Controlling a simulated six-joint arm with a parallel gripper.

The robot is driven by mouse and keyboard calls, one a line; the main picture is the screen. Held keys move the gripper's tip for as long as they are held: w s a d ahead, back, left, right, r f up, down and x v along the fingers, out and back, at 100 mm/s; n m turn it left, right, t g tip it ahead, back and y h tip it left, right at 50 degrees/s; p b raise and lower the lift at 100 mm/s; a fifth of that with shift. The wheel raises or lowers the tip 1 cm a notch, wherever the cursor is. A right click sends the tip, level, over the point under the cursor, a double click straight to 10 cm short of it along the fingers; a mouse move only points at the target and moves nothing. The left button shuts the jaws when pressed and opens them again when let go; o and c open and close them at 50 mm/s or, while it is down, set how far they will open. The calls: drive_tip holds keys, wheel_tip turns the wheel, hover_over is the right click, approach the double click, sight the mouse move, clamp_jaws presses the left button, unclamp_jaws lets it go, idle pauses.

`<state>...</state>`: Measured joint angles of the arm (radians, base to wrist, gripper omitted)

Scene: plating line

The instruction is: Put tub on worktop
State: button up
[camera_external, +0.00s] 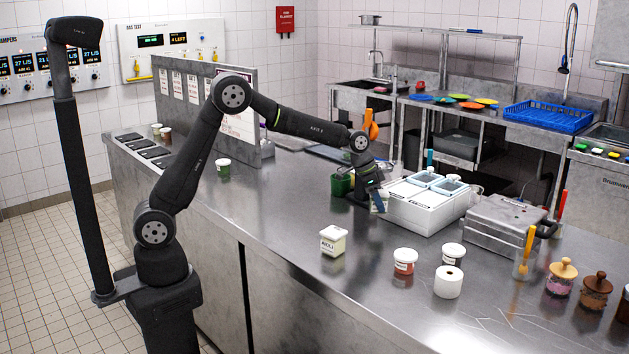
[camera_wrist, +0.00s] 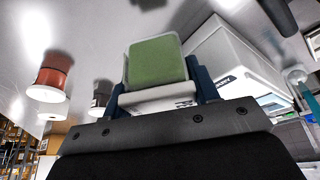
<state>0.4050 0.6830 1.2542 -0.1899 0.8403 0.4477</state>
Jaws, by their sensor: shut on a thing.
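In the wrist view a squarish white tub with a green face (camera_wrist: 158,60) sits between the two blue fingers of my gripper (camera_wrist: 158,88), which are shut on it. Part of a dark label shows on its white side. In the external view my gripper (camera_external: 372,198) is low over the worktop (camera_external: 290,215), just left of a white boxy unit. It hides most of the tub there. I cannot tell whether the tub touches the steel. A dark green thing (camera_external: 342,184) shows just left of my gripper; whether it is the held tub is unclear.
The white unit (camera_external: 420,215) stands close right of my gripper. A white labelled square tub (camera_external: 333,241), a red tub (camera_external: 404,263), a white tub (camera_external: 453,254) and a white roll (camera_external: 447,283) stand nearer the front. The worktop left of the square tub is clear.

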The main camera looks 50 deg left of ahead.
sight(306, 204)
drive_tip(key=a, duration=0.5)
drive_tip(key=a+f+n, duration=0.1)
drive_tip(key=a, duration=0.4)
drive_tip(key=a+n, duration=0.1)
drive_tip(key=a, duration=0.4)
drive_tip(key=shift+s+a+f+t+y, duration=0.1)
drive_tip(key=shift+f+t+y, duration=0.15)
drive_tip(key=shift+t+y, duration=0.15)
drive_tip(key=s+a+n, duration=0.1)
drive_tip(key=a, duration=0.3)
drive_tip(key=s+a+f+n, duration=0.1)
drive_tip(key=s+a, duration=0.1)
drive_tip(key=a, duration=0.3)
drive_tip(key=s+a+f+n+y, duration=0.1)
drive_tip(key=a, duration=0.4)
drive_tip(key=shift+s+a, duration=0.15)
drive_tip(key=shift+s, duration=0.15)
